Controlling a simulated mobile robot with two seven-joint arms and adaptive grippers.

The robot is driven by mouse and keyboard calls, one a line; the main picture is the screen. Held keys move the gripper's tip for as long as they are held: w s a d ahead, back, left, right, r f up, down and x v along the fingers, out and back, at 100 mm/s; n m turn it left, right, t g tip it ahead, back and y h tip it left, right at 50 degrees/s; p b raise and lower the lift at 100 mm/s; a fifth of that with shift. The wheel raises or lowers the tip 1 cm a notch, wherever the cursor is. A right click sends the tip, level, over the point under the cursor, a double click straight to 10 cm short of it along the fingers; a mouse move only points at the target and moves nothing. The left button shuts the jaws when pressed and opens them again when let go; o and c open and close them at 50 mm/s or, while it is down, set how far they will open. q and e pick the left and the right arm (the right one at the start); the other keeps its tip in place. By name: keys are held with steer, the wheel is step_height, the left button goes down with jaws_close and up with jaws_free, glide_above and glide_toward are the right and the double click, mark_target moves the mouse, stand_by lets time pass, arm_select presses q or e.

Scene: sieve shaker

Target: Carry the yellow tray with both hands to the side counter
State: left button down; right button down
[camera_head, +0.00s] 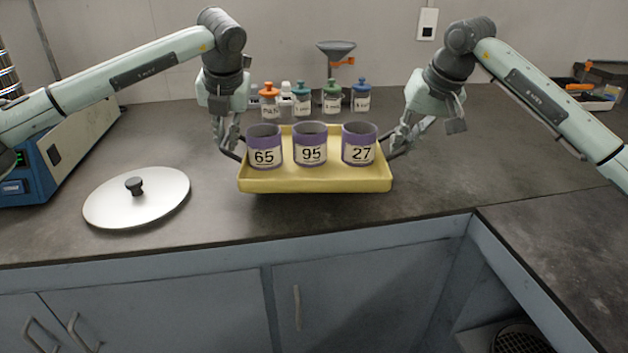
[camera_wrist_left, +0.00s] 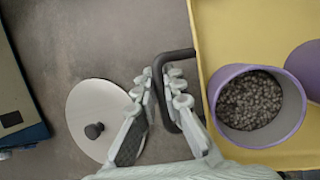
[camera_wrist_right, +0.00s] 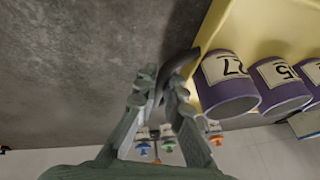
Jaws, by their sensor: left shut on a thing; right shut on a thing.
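The yellow tray (camera_head: 315,186) is held over the counter in the head view, with a dark handle at each end. Three purple cups stand in it, labelled 65 (camera_head: 264,148), 95 (camera_head: 310,145) and 27 (camera_head: 359,145). My left gripper (camera_head: 230,146) is shut on the tray's left handle; in the left wrist view the handle (camera_wrist_left: 172,58) passes between the fingers. The cup beside it there (camera_wrist_left: 222,92) holds dark grains. My right gripper (camera_head: 397,146) is shut on the right handle, which shows between the fingers in the right wrist view (camera_wrist_right: 177,62).
A round silver lid (camera_head: 155,203) lies on the counter (camera_head: 300,222) at left, beside a blue machine (camera_head: 50,165). Several small bottles (camera_head: 332,97) and a funnel (camera_head: 336,50) stand behind the tray. The side counter (camera_head: 575,235) at right is bare where visible.

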arm_select(q)
steer(key=shift+f, duration=0.15)
arm_select(e)
steer(key=shift+f, duration=0.15)
